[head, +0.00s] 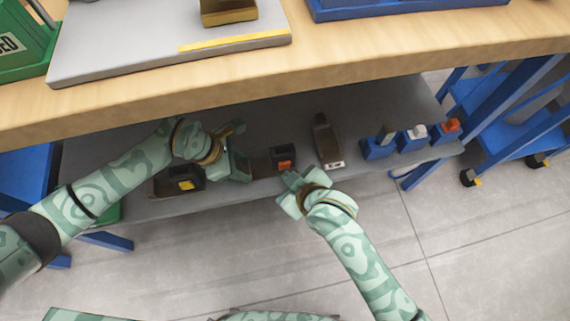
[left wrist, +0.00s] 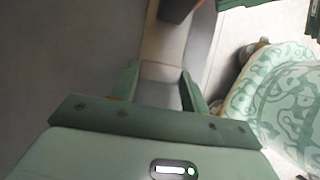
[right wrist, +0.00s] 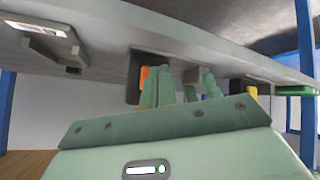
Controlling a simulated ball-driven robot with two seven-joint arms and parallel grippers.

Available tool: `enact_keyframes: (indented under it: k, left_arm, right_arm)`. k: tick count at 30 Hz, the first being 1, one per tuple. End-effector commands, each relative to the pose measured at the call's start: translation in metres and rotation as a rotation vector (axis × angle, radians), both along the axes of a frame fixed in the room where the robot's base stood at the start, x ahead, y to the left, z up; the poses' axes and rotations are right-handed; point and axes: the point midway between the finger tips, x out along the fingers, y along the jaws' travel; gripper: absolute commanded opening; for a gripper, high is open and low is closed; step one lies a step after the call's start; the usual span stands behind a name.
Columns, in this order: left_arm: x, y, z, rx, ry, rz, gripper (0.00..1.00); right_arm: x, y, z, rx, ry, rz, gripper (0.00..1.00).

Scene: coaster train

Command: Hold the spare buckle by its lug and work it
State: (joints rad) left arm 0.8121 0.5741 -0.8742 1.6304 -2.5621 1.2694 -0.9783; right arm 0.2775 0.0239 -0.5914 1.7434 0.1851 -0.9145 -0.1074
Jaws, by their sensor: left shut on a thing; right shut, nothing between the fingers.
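The spare buckle looks to be the dark block with an orange button (head: 285,165) on the grey lower shelf; its lug (head: 259,166) points left. My left gripper (head: 238,158) is at the lug's end and shut on it, though its fingers partly hide the grip. In the right wrist view the buckle's orange button (right wrist: 144,78) shows behind my right fingers. My right gripper (head: 290,183) is shut and empty, just in front of the buckle; contact with the button cannot be told. In the left wrist view a dark block (left wrist: 178,9) shows at the top edge.
A dark buckle with a yellow button (head: 186,184) is at left, under my left arm. A brown, white-labelled piece (head: 327,142) and several blue blocks (head: 413,139) stand to the right. The wooden tabletop (head: 340,50) overhangs the shelf (head: 270,115). Blue trestle legs stand at right.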

Motion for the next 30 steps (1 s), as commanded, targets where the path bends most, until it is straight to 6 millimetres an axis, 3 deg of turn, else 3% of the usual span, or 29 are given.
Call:
enact_keyframes:
  k: [30]
  left_arm:
    - [-0.0001, -0.0001, -0.0001, 0.0, 0.0, -0.001, 0.0]
  right_arm:
    - [0.0099, 0.0028, 0.0003, 0.0, 0.0, 0.0, 0.0]
